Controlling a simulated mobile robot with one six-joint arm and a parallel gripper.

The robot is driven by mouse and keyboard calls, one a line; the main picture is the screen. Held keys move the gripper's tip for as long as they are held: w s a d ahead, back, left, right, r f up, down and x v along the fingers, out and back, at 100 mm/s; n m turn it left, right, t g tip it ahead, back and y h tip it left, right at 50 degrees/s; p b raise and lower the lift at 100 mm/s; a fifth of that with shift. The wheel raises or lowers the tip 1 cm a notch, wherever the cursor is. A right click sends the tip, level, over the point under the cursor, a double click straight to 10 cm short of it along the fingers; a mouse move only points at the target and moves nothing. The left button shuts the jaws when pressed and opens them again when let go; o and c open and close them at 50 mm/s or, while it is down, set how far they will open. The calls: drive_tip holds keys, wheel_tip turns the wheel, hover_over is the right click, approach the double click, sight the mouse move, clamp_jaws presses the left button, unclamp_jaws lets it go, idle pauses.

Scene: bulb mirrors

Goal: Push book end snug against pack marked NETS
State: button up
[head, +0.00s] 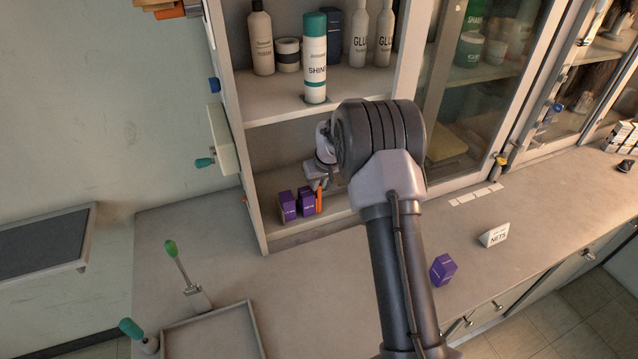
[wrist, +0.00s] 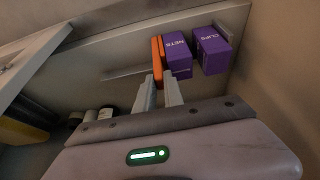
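The orange book end (wrist: 157,58) stands upright on the lower shelf, just left of the purple pack marked NETS (wrist: 177,50) in the wrist view. Any gap between them is too thin to make out. In the head view the book end (head: 319,199) is right of the NETS pack (head: 306,203). My gripper (wrist: 160,86) has its fingers on either side of the book end's near edge, with little room between. The right finger lies in front of the NETS pack's lower part. In the head view my arm hides part of the gripper.
A purple pack marked CLIPS (wrist: 211,50) stands beside the NETS pack, near the cabinet's side wall. Bottles, including a white and teal one (head: 315,60), stand on the shelf above. A NETS card (head: 494,236) and another purple pack (head: 443,268) are on the counter.

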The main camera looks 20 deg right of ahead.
drive_tip(key=shift+a+f+b, duration=0.1)
drive_tip(key=shift+a+b, duration=0.25)
drive_tip(key=shift+a, duration=0.45)
clamp_jaws()
drive_tip(key=shift+a, duration=0.25)
drive_tip(key=o, duration=0.7)
unclamp_jaws()
drive_tip(key=shift+o, duration=0.2)
drive_tip(key=p+v, duration=0.3)
drive_tip(key=v, duration=1.4)
drive_tip(key=shift+s+r, duration=0.15)
drive_tip(key=shift+r, duration=0.1)
